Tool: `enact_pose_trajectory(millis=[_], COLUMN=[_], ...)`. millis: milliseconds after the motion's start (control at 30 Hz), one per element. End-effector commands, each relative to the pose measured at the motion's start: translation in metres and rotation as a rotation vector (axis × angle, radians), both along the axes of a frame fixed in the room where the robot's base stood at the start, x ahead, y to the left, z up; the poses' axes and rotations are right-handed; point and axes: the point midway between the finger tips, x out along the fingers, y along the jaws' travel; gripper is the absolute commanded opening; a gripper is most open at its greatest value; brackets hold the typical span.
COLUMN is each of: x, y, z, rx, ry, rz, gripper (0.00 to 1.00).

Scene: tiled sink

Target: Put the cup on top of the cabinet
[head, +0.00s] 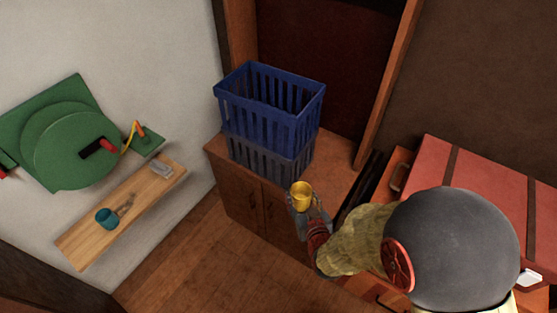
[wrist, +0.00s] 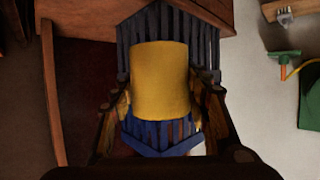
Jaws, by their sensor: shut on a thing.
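A yellow cup (head: 302,195) is held in my gripper (head: 307,205), in front of the wooden cabinet (head: 237,197) in the head view. In the wrist view the yellow cup (wrist: 160,80) sits between the two fingers of my gripper (wrist: 165,100), which are shut on it. The cabinet is low and brown, with two doors and a flat top. The cup appears near the front right part of the cabinet top in the head view; I cannot tell its exact height above it.
A blue crate (head: 270,108) stacked on a grey crate (head: 262,160) covers the left part of the cabinet top. Bare top (head: 335,155) shows right of them. A red suitcase (head: 480,180) lies at right. A wooden shelf (head: 130,210) with a teal cup (head: 106,218) is on the left wall.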

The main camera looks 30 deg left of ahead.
Motion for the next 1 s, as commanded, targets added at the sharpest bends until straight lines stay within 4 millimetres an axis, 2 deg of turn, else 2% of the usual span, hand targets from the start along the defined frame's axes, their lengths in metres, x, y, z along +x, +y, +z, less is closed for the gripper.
enact_pose_trajectory(millis=[67,167,500,600,700,1000], x=[0.002,0.017,0.092,0.105,0.117,0.132], y=[0.004,0.002,-0.006,-0.007,-0.007,-0.008], z=[-0.003,-0.011,-0.046,-0.067,-0.08,-0.096], rx=[-0.001,-0.001,-0.001,-0.002,-0.001,0.0], ry=[0.001,0.002,0.001,0.003,0.001,0.001], rz=[0.008,0.006,0.005,0.006,0.008,0.009], gripper=[0.22,0.22,0.22,0.22,0.22,0.22])
